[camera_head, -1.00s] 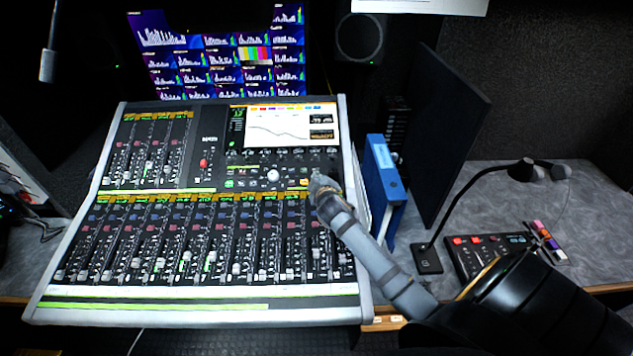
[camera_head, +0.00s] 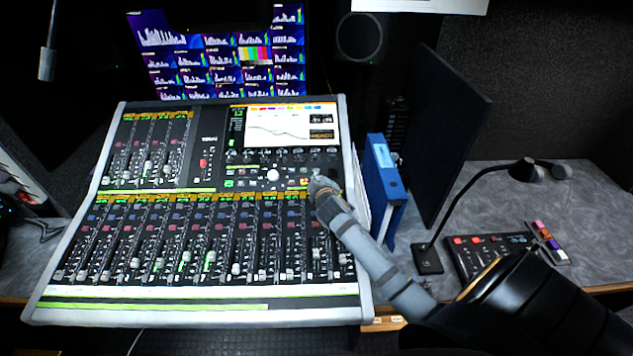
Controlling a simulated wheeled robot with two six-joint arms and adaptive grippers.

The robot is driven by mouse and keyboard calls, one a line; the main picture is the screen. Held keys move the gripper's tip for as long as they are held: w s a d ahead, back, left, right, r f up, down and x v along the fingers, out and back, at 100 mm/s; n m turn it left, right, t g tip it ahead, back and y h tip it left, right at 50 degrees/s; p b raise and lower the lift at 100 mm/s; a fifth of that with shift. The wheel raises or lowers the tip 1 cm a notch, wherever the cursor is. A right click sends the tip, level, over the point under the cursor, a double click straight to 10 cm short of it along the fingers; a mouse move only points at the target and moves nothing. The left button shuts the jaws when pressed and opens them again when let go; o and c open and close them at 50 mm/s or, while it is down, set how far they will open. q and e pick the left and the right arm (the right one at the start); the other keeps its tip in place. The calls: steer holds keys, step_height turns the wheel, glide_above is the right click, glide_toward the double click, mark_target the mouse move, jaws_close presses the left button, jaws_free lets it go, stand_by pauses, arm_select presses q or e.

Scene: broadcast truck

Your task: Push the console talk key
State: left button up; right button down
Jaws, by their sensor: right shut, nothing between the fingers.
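The mixing console (camera_head: 352,240) fills the left and middle of the head view, with rows of faders and a lit screen (camera_head: 277,127). My right gripper (camera_head: 316,180) is shut and empty. Its tip is at the right part of the console, below the screen and just right of the round white knob (camera_head: 273,175). A small yellow key (camera_head: 304,183) lies right beside the fingertips. The gripper hides the panel behind it, and I cannot tell whether the tip touches a key. My left gripper is not in view.
Blue binders (camera_head: 385,180) stand close right of the console and my right arm. A gooseneck microphone (camera_head: 428,258) and a small button panel (camera_head: 490,250) are on the grey desk (camera_head: 455,205) farther right. Monitors (camera_head: 220,60) stand behind the console.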

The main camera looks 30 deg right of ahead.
steer(key=shift+w+d+f, duration=0.1)
steer(key=shift+w+f, duration=0.05)
steer(key=shift+f, duration=0.3)
stand_by(0.3)
steer(key=shift+r, duration=0.1)
steer(key=shift+s+a+r+p, duration=0.2)
steer(key=shift+s+r+p, duration=0.15)
steer(key=shift+r+p, duration=0.45)
steer(key=shift+r+p, duration=0.45)
steer(key=shift+p, duration=0.1)
steer(key=r+p, duration=0.1)
steer(key=s+r+p, duration=0.1)
steer(key=r+p, duration=0.1)
steer(key=s+a+r+p, duration=0.1)
steer(key=p, duration=0.1)
steer(key=shift+a+r, duration=0.1)
steer(key=shift+r, duration=0.15)
